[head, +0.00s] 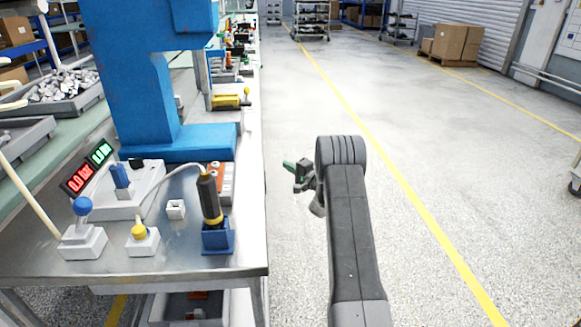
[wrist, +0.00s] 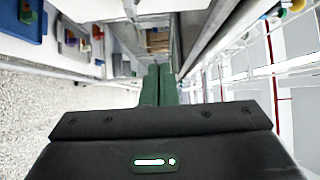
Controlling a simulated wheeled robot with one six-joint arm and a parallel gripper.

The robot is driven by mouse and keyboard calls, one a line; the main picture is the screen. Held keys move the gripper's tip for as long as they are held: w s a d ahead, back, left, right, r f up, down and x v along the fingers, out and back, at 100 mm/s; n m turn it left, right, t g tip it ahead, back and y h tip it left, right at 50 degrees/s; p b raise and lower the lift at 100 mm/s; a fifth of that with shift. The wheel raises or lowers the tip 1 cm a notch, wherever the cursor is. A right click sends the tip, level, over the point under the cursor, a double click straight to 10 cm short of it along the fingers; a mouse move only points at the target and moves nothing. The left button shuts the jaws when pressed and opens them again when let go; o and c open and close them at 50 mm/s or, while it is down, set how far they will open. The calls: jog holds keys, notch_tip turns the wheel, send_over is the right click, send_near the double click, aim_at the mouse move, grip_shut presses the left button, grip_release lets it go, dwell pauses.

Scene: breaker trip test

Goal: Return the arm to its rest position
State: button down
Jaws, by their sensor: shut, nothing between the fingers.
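My dark arm rises from the bottom of the head view, right of the workbench. My gripper (head: 289,165) is at its far end, partly hidden by the arm, over the open floor beside the bench edge. Its green fingertips point left toward the bench. In the wrist view the two green fingers of my gripper (wrist: 159,70) lie together, shut, with nothing held.
The metal workbench (head: 255,215) carries a blue press (head: 140,75), a blue-knobbed lever (head: 82,206), a yellow-topped button (head: 139,232) and a black-and-yellow handheld tool (head: 209,195) in a blue holder (head: 218,238). Open grey floor (head: 490,190) with yellow lines lies to the right.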

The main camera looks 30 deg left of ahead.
jog(key=shift+s+d, duration=0.1)
jog(key=shift+d, duration=0.25)
